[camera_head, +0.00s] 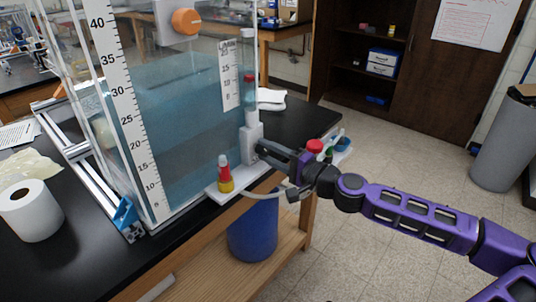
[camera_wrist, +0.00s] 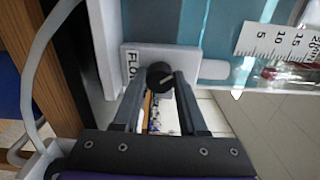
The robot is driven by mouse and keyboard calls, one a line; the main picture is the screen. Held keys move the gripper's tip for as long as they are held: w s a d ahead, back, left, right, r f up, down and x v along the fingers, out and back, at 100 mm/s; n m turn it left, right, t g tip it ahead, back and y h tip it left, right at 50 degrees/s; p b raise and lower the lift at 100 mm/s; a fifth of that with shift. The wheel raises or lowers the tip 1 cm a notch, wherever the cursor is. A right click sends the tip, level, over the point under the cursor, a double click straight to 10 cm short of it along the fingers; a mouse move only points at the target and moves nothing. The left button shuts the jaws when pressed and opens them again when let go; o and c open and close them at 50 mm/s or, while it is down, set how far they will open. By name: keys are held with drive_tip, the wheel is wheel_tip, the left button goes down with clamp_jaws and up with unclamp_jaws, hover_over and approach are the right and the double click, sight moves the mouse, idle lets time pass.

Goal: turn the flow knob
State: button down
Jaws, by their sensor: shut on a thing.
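The flow knob (camera_wrist: 160,76) is a small round black knob with a pale pointer line, on a white plate (camera_wrist: 185,56) whose partly visible label reads "FLO". In the wrist view the pointer line is tilted. My gripper (camera_wrist: 160,85) has one finger on each side of the knob and is shut on it. In the head view my gripper (camera_head: 264,150) reaches in from the right to the white block (camera_head: 252,132) at the foot of the flow meter tube. The knob is hidden there behind the fingers.
A clear tank (camera_head: 180,110) of blue water with a height scale stands on the black bench (camera_head: 70,245). An orange knob (camera_head: 186,21) is higher on the tank. A red-and-yellow fitting (camera_head: 225,176) sits left of my gripper. A pale hose (camera_head: 262,196) runs below. A blue barrel (camera_head: 253,232) stands underneath.

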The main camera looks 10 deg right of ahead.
drive_tip(key=shift+n, duration=0.5)
drive_tip(key=shift+c, duration=2.2)
unclamp_jaws()
drive_tip(key=v, duration=1.7)
drive_tip(key=shift+s, duration=0.15)
drive_tip(key=shift+d, duration=0.1)
